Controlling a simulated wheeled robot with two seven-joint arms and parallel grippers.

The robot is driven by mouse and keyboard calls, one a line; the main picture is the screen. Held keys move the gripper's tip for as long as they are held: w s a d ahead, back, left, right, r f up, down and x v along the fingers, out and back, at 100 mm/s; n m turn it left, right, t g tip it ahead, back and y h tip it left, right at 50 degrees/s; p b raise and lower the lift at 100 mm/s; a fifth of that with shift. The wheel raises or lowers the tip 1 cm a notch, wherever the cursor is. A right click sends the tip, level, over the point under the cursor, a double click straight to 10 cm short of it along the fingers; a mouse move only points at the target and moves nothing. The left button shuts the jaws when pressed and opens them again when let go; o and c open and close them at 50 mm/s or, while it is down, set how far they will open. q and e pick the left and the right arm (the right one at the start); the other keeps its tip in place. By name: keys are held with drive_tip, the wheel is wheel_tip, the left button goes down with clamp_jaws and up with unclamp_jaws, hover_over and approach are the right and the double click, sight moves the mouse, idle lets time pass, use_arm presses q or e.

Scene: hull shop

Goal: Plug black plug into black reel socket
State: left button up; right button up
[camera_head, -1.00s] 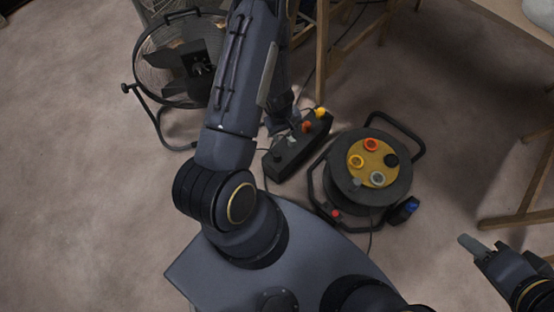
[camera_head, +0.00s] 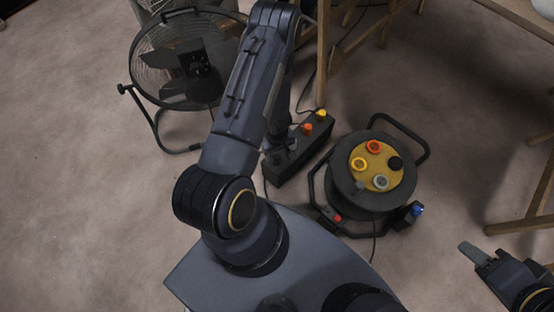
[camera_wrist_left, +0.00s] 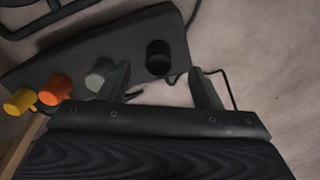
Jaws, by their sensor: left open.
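The black plug (camera_wrist_left: 158,57) stands at one end of a dark box (camera_head: 300,155), in line with a grey plug (camera_wrist_left: 100,75), an orange plug (camera_wrist_left: 57,88) and a yellow plug (camera_wrist_left: 20,101). My left gripper (camera_wrist_left: 160,78) is open, and the black plug shows between and just beyond its fingertips. I cannot tell whether they touch it. In the head view my arm hides the black plug and most of this gripper. The reel (camera_head: 346,190) has a yellow face with a black socket (camera_head: 395,163), which is empty. My right gripper (camera_head: 475,255) is at the right edge, far from both.
A fan (camera_head: 185,65) stands at the upper left. Wooden legs (camera_head: 322,55) rise behind the box, and a wooden trestle (camera_head: 530,205) stands at the right. A blue connector (camera_head: 416,210) sits beside the reel. Cables run over the floor.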

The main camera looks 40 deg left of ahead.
sight(277, 156)
use_arm(q)
wheel_tip(277, 156, down, 4)
drive_tip(key=b, duration=0.2)
drive_tip(key=shift+w+a+f+b, duration=0.15)
drive_tip(key=shift+f+b, duration=0.05)
drive_tip(key=shift+b, duration=0.2)
drive_tip(key=shift+f, duration=0.4)
drive_tip(key=c, duration=1)
drive_tip(key=shift+r, duration=0.1)
